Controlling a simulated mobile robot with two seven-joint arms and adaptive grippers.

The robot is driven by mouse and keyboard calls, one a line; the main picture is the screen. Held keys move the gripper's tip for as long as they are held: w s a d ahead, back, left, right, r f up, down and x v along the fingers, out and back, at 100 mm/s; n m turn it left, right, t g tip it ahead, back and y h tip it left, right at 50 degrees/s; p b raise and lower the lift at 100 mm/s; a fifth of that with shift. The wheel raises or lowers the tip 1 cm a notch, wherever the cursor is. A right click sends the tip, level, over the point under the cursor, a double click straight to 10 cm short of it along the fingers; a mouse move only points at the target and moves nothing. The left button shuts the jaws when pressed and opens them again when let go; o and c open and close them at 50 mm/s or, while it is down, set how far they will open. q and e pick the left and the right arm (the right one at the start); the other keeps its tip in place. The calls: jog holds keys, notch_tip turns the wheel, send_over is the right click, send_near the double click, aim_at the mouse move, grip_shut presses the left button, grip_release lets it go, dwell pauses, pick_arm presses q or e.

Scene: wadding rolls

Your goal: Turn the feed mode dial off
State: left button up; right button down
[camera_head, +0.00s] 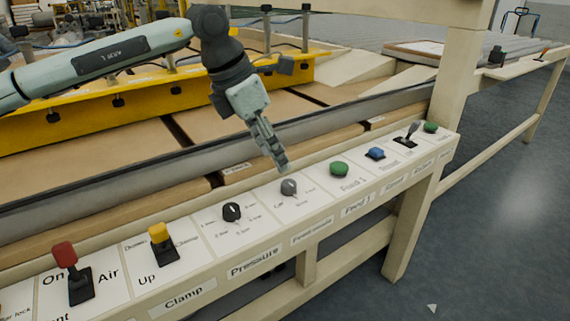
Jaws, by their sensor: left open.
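The feed mode dial (289,187) is a small grey knob on a white plate in the middle of the sloping control panel (231,264). Small print surrounds it, and a label below it seems to read "Feed mode". My left gripper (281,163) hangs just above and behind the dial, fingers pointing down. It is open and holds nothing. In the picture a small gap shows between the fingertips and the dial. Which way the dial points is too small to tell. My right gripper is out of view.
A black dial (232,211) and a yellow lever (161,239) stand left of the grey dial, with a red lever (67,260) farther left. A green button (339,169), a blue button (375,153) and a black lever (409,133) stand to the right. A grey rail (120,181) runs behind the panel.

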aim_at(288, 183)
pick_arm(q)
jog(key=x, duration=0.6)
jog(key=shift+s+d+p, duration=0.15)
jog(key=shift+s+p, duration=0.15)
jog(key=shift+p, duration=0.1)
jog(key=shift+w+d+f, duration=0.15)
jog(key=shift+d+f, duration=0.05)
jog(key=shift+f, duration=0.4)
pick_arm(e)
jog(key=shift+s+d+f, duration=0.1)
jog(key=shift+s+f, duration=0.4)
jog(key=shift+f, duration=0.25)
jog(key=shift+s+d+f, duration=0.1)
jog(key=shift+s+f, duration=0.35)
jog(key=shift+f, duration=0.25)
pick_arm(q)
grip_shut()
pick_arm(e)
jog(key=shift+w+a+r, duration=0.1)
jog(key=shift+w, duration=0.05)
